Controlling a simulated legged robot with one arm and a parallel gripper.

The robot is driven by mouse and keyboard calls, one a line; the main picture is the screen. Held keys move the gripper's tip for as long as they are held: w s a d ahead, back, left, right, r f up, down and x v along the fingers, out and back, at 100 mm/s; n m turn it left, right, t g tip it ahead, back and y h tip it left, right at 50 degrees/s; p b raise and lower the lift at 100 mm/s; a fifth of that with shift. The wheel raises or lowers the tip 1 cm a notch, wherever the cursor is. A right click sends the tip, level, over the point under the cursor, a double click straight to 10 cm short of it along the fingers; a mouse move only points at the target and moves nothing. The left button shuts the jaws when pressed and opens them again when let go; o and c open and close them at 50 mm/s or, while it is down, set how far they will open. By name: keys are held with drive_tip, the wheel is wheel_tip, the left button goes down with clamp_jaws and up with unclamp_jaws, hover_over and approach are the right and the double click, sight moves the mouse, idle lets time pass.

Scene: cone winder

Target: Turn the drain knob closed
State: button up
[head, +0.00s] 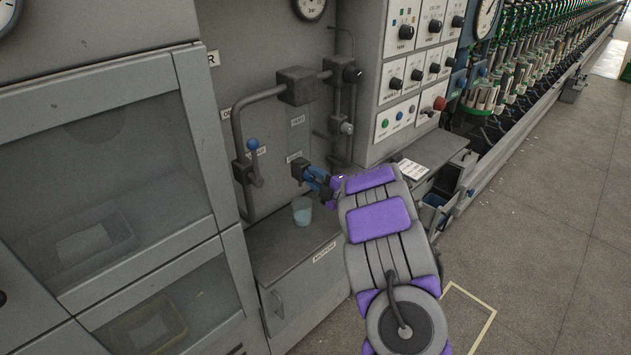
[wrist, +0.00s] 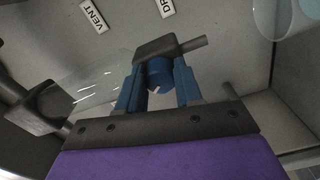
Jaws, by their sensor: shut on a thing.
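The drain knob (wrist: 160,73) is a small blue round knob with a white mark on its face, on a dark valve body (wrist: 172,47) with a short spout. A label starting "DR" (wrist: 167,8) is beside it, cut by the frame edge. My gripper (wrist: 159,82) is shut on the knob, one blue finger on each side. In the head view my gripper (head: 318,181) reaches the dark valve body (head: 299,168) on the grey panel. The knob is hidden there by the fingers.
A clear cup (head: 301,211) with pale blue liquid stands on the grey ledge (head: 285,243) below the valve. A control panel (head: 406,65) is at upper right. Open floor (head: 550,220) lies right.

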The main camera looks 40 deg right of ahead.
drive_tip(key=shift+f+n, duration=0.2)
drive_tip(key=shift+n, duration=0.6)
drive_tip(key=shift+a, duration=0.1)
drive_tip(key=o, duration=0.8)
drive_tip(key=shift+f, duration=0.1)
drive_tip(key=shift+c, duration=0.2)
drive_tip(key=shift+o, duration=1.4)
drive_tip(key=shift+r, duration=0.2)
drive_tip(key=shift+s, duration=0.25)
drive_tip(key=s+d+p, duration=0.1)
drive_tip(key=s+p, duration=0.2)
drive_tip(key=s, duration=1.3)
drive_tip(key=shift+s+d, duration=0.25)
drive_tip(key=shift+s, duration=0.15)
